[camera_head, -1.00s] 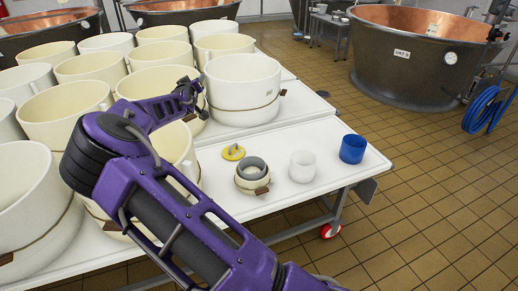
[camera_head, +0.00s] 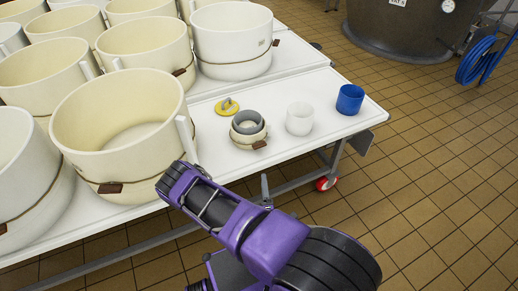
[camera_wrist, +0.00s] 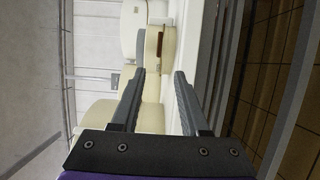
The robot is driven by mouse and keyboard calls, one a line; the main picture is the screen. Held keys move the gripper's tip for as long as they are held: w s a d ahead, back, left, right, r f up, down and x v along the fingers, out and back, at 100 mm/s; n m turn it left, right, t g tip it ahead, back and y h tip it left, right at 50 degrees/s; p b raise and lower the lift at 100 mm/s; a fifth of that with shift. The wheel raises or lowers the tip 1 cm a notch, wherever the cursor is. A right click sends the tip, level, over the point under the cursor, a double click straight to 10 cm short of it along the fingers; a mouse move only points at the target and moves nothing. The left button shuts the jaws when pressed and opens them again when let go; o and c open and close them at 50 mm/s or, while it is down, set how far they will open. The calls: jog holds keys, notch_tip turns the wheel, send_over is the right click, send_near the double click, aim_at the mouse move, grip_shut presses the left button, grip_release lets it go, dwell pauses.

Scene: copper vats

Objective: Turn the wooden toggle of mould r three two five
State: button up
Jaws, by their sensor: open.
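Cream moulds with cord bands and small brown wooden toggles stand on the white table. One toggle (camera_head: 110,188) is on the front of the nearest large mould (camera_head: 120,120). I cannot read which is r three two five. In the wrist view my gripper (camera_wrist: 160,73) is open, with nothing visible between its fingers. A brown piece, likely a toggle (camera_wrist: 152,48), shows beyond the fingertips, against a cream mould. In the head view my gripper cannot be made out.
A yellow ring-like object (camera_head: 227,106), a white cup (camera_head: 299,119) and a blue cup (camera_head: 350,99) stand on the right part of the table (camera_head: 205,140). A copper vat (camera_head: 405,25) and a blue hose (camera_head: 483,60) are behind. Tiled floor is clear at the right.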

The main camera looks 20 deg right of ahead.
aim_at(259, 145)
jog(key=b+x, duration=0.1)
jog(key=x, duration=1.6)
jog(key=shift+w+r+b, duration=0.1)
jog(key=shift+b, duration=0.2)
grip_shut()
